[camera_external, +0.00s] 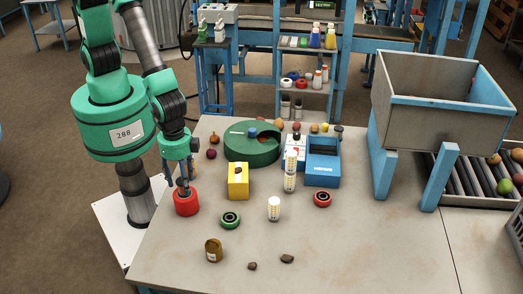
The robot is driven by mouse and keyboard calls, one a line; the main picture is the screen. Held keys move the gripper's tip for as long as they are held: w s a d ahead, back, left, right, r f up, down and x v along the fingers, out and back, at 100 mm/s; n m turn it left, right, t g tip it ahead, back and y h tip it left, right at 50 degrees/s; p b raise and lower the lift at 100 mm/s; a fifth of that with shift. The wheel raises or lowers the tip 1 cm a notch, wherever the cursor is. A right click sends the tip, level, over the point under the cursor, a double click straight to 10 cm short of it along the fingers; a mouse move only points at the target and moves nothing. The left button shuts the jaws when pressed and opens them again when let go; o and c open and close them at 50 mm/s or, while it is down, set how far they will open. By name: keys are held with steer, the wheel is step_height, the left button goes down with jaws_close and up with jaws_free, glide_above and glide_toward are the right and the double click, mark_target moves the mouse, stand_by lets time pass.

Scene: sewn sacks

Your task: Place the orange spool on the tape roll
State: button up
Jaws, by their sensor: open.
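My gripper (181,184) points down at the left side of the table, open, just above a red cylinder (186,206). I cannot tell whether its fingers touch that cylinder. No thing is clearly an orange spool; a small brownish-orange cylinder (213,251) stands near the front left, apart from my gripper. Two ring-shaped rolls with dark centres lie flat: a green one (230,220) right of the red cylinder, and a red one (322,199) farther right. I cannot tell which is the tape roll. A small orange patch partly shows behind my gripper.
A yellow box (238,182), a large round green container (252,151), a blue bin (322,172) and white bottles (274,209) stand mid-table. Two small brown lumps (287,258) lie in front. A large raised bin (440,115) stands right. The front right table is clear.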

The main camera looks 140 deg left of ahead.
step_height(320, 180, up, 11)
steer(key=shift+f, duration=0.2)
steer(key=shift+r, duration=0.1)
stand_by(0.7)
steer(key=s+d+r+m+t, duration=0.1)
steer(key=s+r, duration=0.5)
steer(key=r, duration=0.4)
steer(key=s+d+r+m+t, duration=0.1)
steer(key=s+r+t, duration=0.1)
steer(key=s+r, duration=0.6)
steer(key=s+r+m+t, duration=0.1)
steer(key=s+r, duration=0.4)
steer(key=s, duration=0.2)
steer(key=s+d+r+m+t, duration=0.1)
steer(key=s+r, duration=0.4)
steer(key=s, duration=0.3)
steer(key=shift+d+t, duration=0.3)
steer(key=shift+w+f, duration=0.1)
